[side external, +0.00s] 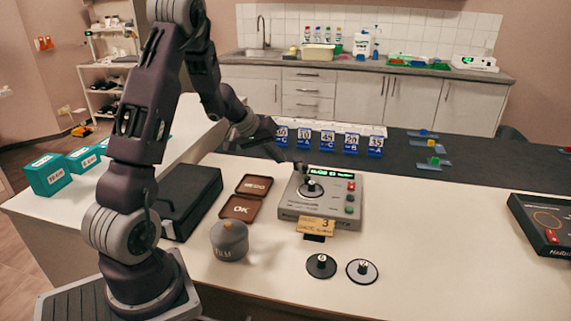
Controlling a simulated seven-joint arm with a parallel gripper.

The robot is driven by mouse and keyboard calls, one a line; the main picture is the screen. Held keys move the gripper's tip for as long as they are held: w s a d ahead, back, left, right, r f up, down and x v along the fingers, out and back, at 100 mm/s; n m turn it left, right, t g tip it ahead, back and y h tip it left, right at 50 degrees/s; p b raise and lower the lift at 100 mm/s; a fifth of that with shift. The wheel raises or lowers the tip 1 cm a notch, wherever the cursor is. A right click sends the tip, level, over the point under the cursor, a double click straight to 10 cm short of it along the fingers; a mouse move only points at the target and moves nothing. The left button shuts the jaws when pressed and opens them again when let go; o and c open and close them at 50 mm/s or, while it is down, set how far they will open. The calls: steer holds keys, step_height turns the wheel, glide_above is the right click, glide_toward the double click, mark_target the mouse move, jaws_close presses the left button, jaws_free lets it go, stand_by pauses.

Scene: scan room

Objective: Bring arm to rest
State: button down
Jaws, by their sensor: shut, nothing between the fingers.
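My arm rises from the base at the lower left, bends at the top and reaches down to the right. My gripper (278,154) is shut and empty. In the picture it is above and left of a grey device (347,212) and in front of the blue numbered stands (327,146). The fingertips are small and dark here, and I cannot tell how high they are above the table. The grey device has a lit green display, a round black piece on top and red and green buttons.
Two brown trays (239,208), a black case (186,200) and a grey round pot (229,241) stand near my arm. A black panel (545,222) is at right. The front right table is clear.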

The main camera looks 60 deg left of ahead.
steer(key=shift+s+d+r, duration=0.3)
steer(key=shift+s+r, duration=0.35)
steer(key=shift+r, duration=0.25)
steer(key=s+d+r+m+h, duration=0.1)
steer(key=s+d+r+m, duration=0.1)
steer(key=d+r, duration=0.45)
steer(key=s+d+r+m+g+h, duration=0.1)
steer(key=s+d+r+m, duration=0.15)
steer(key=d, duration=0.75)
steer(key=s+d+r+m+h, duration=0.1)
steer(key=d+r+h, duration=0.1)
steer(key=d+r, duration=0.45)
steer(key=s+d+f+m+y, duration=0.1)
steer(key=s+d+y, duration=0.1)
steer(key=s, duration=0.7)
steer(key=s+d+f+m+y, duration=0.1)
steer(key=s+d+m+y, duration=0.1)
steer(key=s, duration=0.7)
steer(key=shift+s+d+f+g, duration=0.3)
steer(key=shift+d+f, duration=0.05)
steer(key=shift+d, duration=0.3)
